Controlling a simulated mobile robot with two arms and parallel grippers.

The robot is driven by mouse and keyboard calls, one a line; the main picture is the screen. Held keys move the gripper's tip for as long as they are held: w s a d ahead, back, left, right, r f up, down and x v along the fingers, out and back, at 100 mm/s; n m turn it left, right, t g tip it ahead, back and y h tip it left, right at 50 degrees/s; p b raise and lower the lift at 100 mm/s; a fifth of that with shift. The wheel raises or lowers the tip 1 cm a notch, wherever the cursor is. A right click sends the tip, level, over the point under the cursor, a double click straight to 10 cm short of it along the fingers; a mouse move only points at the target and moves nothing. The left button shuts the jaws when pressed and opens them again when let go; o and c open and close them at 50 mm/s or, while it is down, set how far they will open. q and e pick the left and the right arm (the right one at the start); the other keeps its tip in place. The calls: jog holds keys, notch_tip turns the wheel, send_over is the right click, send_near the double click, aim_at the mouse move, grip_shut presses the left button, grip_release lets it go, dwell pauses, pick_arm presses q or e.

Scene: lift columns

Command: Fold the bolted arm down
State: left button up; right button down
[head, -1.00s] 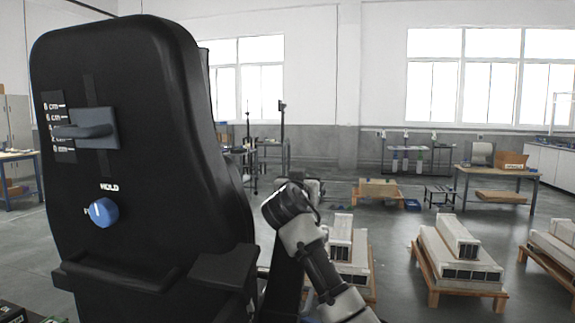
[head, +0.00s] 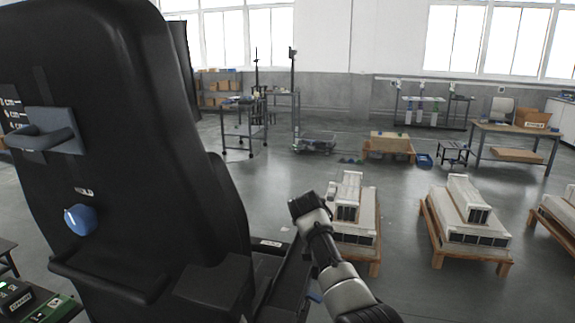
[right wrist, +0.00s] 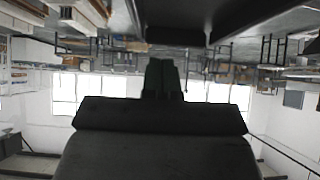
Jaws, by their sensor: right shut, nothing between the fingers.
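A tall black padded unit (head: 125,120) fills the left of the head view. Its face carries a grey lever (head: 45,138) beside a partly cut-off centimetre scale, and a blue knob (head: 80,219) under a HOLD label. Low on its right side is a dark slanting part with a small pale label (head: 271,243); I cannot tell whether this is the bolted arm. My right arm stands right of it in the head view, its fingers not discernible there. In the right wrist view my right gripper (right wrist: 162,76) is shut and empty. My left gripper is out of view.
Pale crated blocks on wooden pallets (head: 358,215) (head: 465,222) stand on the floor at right. A wheeled rack (head: 245,125) and a workbench (head: 515,135) are farther back. Green-topped items (head: 40,303) sit at lower left. Grey floor is open between.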

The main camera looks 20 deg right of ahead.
jog(key=shift+f+g, duration=0.3)
jog(key=shift+f, duration=0.45)
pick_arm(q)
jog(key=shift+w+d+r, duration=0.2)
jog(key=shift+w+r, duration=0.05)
pick_arm(e)
jog(key=shift+f, duration=0.3)
jog(key=shift+s+f, duration=0.1)
